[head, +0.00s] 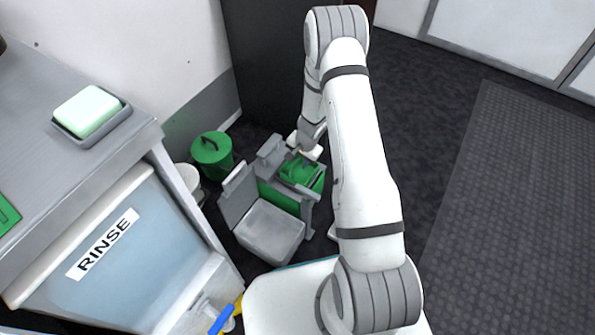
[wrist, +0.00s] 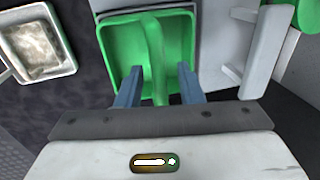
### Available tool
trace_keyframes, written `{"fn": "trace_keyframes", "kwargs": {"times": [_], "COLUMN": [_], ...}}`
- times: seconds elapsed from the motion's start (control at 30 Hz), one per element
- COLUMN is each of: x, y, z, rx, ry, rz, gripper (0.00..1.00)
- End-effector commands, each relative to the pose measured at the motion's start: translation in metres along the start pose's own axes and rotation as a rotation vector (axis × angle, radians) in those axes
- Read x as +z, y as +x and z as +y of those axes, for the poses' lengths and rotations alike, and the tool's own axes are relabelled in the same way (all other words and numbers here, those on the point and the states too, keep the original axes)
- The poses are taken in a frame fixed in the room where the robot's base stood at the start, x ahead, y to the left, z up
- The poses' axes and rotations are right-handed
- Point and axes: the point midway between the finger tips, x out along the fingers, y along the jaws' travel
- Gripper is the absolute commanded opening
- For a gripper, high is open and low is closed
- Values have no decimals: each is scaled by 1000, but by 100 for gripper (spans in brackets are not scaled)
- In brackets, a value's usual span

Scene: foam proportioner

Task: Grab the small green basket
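The small green basket (head: 300,170) sits in the top of a grey and green bin unit on the floor in the head view. In the wrist view the basket (wrist: 118,42) is close in front of my gripper, with its green handle strip (wrist: 156,55) running up the middle. My gripper (wrist: 158,84) is open, with one finger on each side of the handle and visible gaps between. In the head view my gripper (head: 306,150) is above the basket, its fingers too small to make out.
A raised grey lid (head: 239,195) stands left of the basket; a lid with a bar handle (wrist: 265,52) is right in the wrist view. A round green-lidded bin (head: 212,152) and the rinse sink (head: 125,250) lie left. Open floor (head: 440,110) lies right.

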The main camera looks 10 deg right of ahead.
Motion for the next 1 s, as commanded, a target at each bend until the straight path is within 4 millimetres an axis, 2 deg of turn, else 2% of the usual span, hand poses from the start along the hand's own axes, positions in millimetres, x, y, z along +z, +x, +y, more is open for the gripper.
{"fn": "trace_keyframes", "kwargs": {"times": [0.07,0.47,0.87,1.0], "x": [0,0,-1,-1], "y": [-1,-1,-1,-10], "z": [0,0,1,-1], "rx": [0,0,0,-1], "ry": [0,1,2,2], "rz": [0,0,1,1], "gripper": [34,1,0,0]}}
